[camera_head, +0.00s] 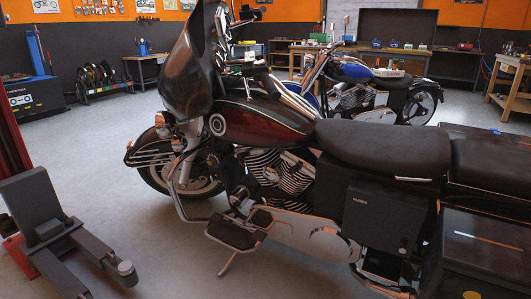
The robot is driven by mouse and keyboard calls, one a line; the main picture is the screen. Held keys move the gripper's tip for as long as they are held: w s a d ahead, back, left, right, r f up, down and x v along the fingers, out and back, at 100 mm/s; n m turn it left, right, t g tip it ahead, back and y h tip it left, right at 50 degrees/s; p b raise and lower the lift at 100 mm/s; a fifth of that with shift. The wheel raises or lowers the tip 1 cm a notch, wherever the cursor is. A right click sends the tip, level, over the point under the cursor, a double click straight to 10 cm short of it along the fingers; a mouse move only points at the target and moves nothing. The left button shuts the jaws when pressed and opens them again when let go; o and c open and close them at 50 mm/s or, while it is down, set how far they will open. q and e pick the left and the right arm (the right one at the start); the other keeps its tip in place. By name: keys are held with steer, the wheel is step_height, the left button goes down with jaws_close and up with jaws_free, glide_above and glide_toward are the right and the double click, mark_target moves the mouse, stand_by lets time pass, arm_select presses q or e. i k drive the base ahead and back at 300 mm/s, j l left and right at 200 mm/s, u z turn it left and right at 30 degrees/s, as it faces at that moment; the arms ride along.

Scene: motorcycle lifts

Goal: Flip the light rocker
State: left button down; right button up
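I cannot make out a light rocker anywhere in the camera_head view. A large dark red and black motorcycle (262,123) stands close in front of me, its front wheel to the left and its seat (385,145) to the right. Its handlebar area is partly hidden behind the dark fairing (190,70), so any small switches there are too small or hidden to tell. Neither of my grippers is in view.
A grey steel lift arm (55,225) stands low at the left. A blue motorcycle (365,85) is parked behind. Workbenches (290,50) line the back wall, and a wooden bench (512,82) stands at right. Grey floor (95,150) is free at left.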

mark_target(260, 62)
steer(key=i+j+u, duration=0.2)
steer(key=i, duration=1.05)
steer(key=l, duration=0.1)
